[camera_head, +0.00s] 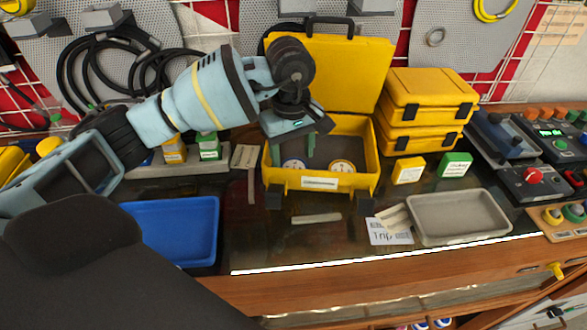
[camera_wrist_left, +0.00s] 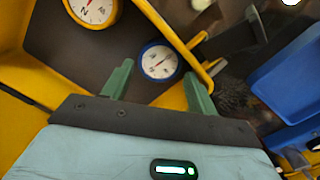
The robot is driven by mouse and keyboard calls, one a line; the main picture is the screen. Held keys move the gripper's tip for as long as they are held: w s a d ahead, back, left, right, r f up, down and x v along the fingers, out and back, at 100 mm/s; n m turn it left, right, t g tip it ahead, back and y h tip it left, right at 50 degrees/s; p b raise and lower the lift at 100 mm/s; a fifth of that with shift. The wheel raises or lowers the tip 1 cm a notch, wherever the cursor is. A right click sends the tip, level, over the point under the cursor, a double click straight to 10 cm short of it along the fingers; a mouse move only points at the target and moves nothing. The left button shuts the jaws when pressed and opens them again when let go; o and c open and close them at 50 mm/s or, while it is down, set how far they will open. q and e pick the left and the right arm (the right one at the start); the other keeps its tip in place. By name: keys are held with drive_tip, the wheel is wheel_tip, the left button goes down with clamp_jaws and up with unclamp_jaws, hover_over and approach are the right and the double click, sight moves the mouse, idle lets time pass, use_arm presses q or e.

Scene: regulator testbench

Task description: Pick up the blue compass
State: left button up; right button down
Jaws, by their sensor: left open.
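The blue compass (camera_head: 293,165) lies flat in the open yellow case (camera_head: 318,182), on the left side of its dark floor. The left wrist view shows its blue rim and white dial (camera_wrist_left: 160,61). A yellow compass (camera_head: 342,166) lies to its right in the same case. My left gripper (camera_head: 296,160) is open and empty, pointing down over the case above the blue compass. In the left wrist view its two green fingertips (camera_wrist_left: 158,72) appear on either side of the blue compass, apart from it. My right gripper is not in view.
The case's raised lid (camera_head: 335,75) stands behind my gripper. Two stacked yellow cases (camera_head: 425,108) are to the right, with yellow and green boxes in front. A blue tray (camera_head: 178,232) is on the left and a grey tray (camera_head: 460,218) on the right.

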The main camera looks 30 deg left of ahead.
sight(293, 166)
use_arm(q)
drive_tip(key=shift+w+f, duration=0.1)
drive_tip(key=shift+f, duration=1.3)
drive_tip(key=shift+c, duration=0.3)
drive_tip(key=c, duration=0.6)
wheel_tip(293, 166, up, 10)
